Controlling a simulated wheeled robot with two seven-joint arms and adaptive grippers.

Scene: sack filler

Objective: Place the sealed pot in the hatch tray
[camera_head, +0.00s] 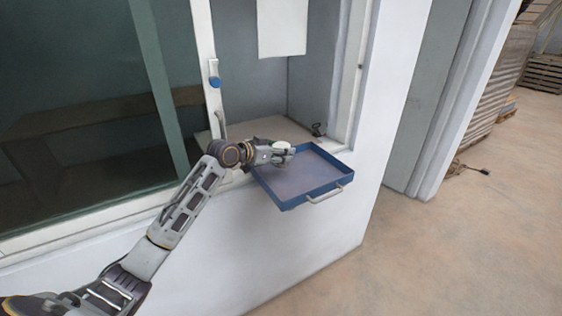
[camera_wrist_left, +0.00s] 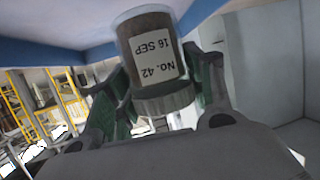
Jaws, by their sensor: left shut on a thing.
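The sealed pot (camera_wrist_left: 152,48) is a clear jar with dark contents, a grey lid and a white label reading "NO. 42 16 SEP". It appears upside down in the left wrist view. My left gripper (camera_wrist_left: 160,84) is shut on it near the lid, with green pads on both sides. In the head view the pot's pale top (camera_head: 281,146) shows at my left gripper (camera_head: 272,154), over the back left part of the blue hatch tray (camera_head: 318,196). I cannot tell whether the pot's base touches the tray floor. My right gripper is out of view.
The tray has raised walls and a front handle (camera_head: 325,194); the rest of its floor is bare. The hatch window frame (camera_head: 206,70) with a blue-knobbed latch (camera_head: 214,82) stands left of it. A white panel (camera_head: 282,28) hangs above the opening.

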